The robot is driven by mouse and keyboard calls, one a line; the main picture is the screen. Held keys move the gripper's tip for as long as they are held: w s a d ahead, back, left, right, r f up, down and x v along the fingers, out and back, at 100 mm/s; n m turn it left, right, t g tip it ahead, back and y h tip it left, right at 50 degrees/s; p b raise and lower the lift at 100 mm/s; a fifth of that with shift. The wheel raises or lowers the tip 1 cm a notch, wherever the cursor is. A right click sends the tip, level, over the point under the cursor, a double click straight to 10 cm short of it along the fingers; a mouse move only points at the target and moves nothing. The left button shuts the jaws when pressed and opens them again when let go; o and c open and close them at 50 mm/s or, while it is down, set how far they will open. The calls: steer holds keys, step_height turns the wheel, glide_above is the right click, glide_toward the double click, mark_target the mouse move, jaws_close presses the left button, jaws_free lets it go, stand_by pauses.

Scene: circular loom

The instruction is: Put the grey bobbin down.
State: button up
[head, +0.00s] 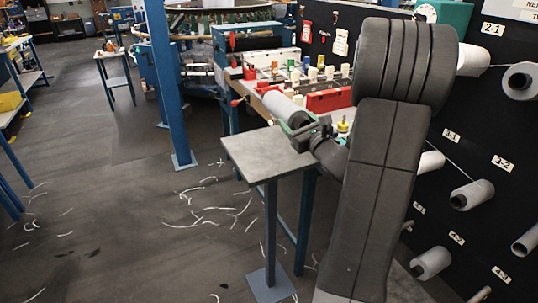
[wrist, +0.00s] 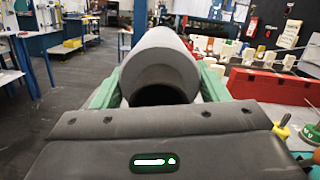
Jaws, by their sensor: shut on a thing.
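The grey bobbin (head: 284,106) is a pale grey cylinder, held lying on its side in my gripper (head: 300,127). In the wrist view the bobbin (wrist: 160,53) points away from me, its dark hollow near end facing the camera. The green fingers of my gripper (wrist: 158,84) are shut on it from both sides. In the head view the bobbin shows just beyond the back edge of a small grey-topped table (head: 262,152). I cannot tell how high it is or whether it touches anything beneath.
The small table's visible top is bare. A red bin (head: 328,100), a yellow-handled tool (head: 343,127) and several coloured items stand on the bench behind. Bobbins sit on pegs of a black panel (head: 462,155) at right. A blue post (head: 165,80) stands left; thread scraps litter the floor.

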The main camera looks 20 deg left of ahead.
mark_target(294, 161)
steer(key=shift+w+f, duration=0.1)
steer(key=shift+f, duration=0.65)
steer(key=shift+f+b, duration=0.3)
steer(key=shift+f, duration=4.4)
steer(key=shift+f, duration=0.2)
steer(key=o, duration=1.7)
steer(key=shift+r, duration=0.2)
steer(key=shift+b+v, duration=0.9)
steer(key=shift+v, duration=5.15)
